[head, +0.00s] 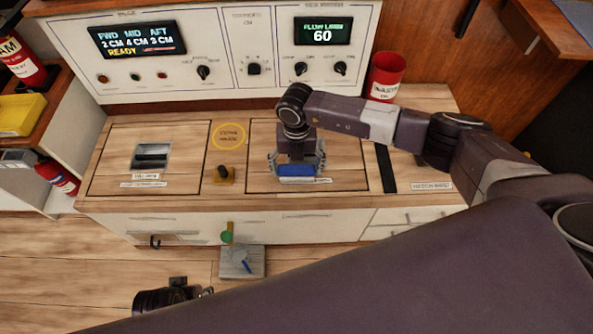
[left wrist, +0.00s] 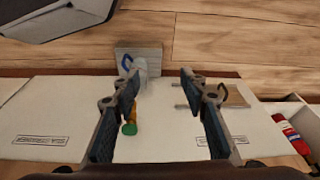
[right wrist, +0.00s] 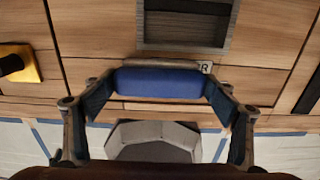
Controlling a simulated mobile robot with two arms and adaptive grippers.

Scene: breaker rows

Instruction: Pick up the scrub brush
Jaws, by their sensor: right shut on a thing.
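The scrub brush, seen as a blue block with a thin wooden strip along its far edge, (right wrist: 157,83) spans the gap between the fingers of my right gripper (right wrist: 160,92) in the right wrist view. In the head view the blue brush (head: 297,171) shows below my right gripper (head: 297,166), over the right hatch panel of the wooden counter. I cannot tell how far it is above the panel. Its bristles are hidden. My left gripper (left wrist: 160,80) is open and empty in the left wrist view, above the floor in front of the cabinet.
The wooden counter (head: 203,198) has a left hatch with a recessed handle (head: 152,156) and a small knob on a yellow base (head: 224,174). A control panel (head: 226,60) stands behind. A red bin (head: 385,77) is at the back right. A grey block (head: 242,263) is on the floor side.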

